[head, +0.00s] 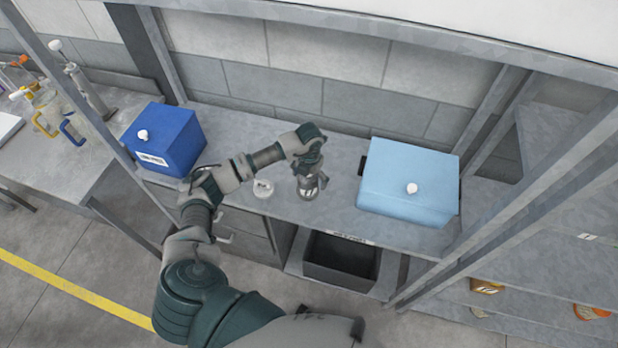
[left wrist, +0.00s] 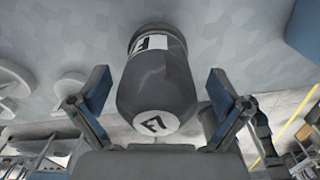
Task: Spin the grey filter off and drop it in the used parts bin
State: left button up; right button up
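The grey filter (left wrist: 155,85), a dark grey cylinder with a white label band and a round white mark on its near end, fills the middle of the left wrist view. My left gripper (head: 311,180) is over the workbench with its fingers spread on both sides of the filter. In the left wrist view a gap shows between each blue-padded finger and the filter. In the head view the gripper mostly hides the filter. The used parts bin, a dark open bin (head: 340,262), sits below the bench's front edge, under a small label too blurred to read. My right gripper is out of view.
A small whitish round fitting (head: 263,188) stands on the bench (head: 240,207) left of the gripper. A light blue box (head: 410,190) stands to the right and a dark blue box (head: 165,140) to the left. Metal frame posts flank the bench.

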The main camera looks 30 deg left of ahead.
pick_arm(q)
jog(key=c, duration=1.4)
jog(key=shift+s+a+n+p, duration=0.1)
jog(key=shift+a+n+p, duration=0.1)
jog(key=shift+n+p, duration=0.45)
jog(key=shift+c, duration=0.2)
jog(key=n, duration=0.3)
jog(key=shift+p, duration=0.3)
jog(key=shift+a+n, duration=0.1)
jog(key=shift+n, duration=0.25)
jog(key=shift+f, duration=0.1)
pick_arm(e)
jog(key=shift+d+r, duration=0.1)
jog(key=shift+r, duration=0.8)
pick_arm(q)
jog(key=shift+s, duration=0.1)
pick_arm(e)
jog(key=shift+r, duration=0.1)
